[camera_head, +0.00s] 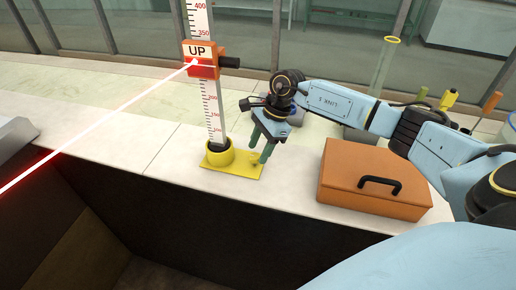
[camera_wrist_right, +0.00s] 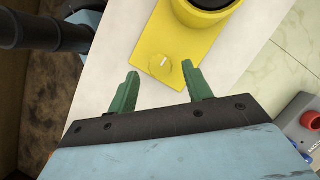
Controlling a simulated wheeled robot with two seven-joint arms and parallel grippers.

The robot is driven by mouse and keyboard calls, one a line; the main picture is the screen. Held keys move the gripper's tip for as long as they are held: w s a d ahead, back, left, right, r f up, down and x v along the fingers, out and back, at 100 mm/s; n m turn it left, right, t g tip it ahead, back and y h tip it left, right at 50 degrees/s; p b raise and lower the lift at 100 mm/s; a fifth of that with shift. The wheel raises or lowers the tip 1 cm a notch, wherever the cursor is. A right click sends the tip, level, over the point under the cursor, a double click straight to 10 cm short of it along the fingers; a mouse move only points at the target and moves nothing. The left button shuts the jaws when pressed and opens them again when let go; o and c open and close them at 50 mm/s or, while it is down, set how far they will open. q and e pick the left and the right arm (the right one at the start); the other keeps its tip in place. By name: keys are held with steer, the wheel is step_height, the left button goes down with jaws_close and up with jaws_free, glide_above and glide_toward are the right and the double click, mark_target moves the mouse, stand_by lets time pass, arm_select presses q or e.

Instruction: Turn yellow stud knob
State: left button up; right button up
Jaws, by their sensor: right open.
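The yellow stud knob (camera_wrist_right: 161,65) is a low round knob with a white mark line on its top. It sits on the flat yellow base plate (camera_head: 225,171), beside the round yellow socket (camera_head: 219,155) that holds the upright staff. In the right wrist view my right gripper (camera_wrist_right: 160,71) has its two green fingers spread, one toward each side of the knob, with nothing between them at the tips. In the head view the right gripper (camera_head: 262,147) points down close above the knob's end of the plate and partly hides the knob. My left gripper is not in view.
The white graduated staff (camera_head: 211,105) carries an orange UP box (camera_head: 202,68) emitting a red beam leftward. An orange case (camera_head: 370,178) with a black handle stands right of the plate. The pale counter is clear left of the plate.

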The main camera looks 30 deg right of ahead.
steer(key=shift+w+a+f, duration=0.1)
steer(key=shift+a+f, duration=0.15)
steer(key=shift+f, duration=0.35)
steer(key=shift+c, duration=0.9)
steer(key=c, duration=0.8)
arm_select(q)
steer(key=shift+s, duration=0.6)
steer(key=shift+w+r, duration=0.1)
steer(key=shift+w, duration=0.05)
arm_select(e)
steer(key=shift+m, duration=0.3)
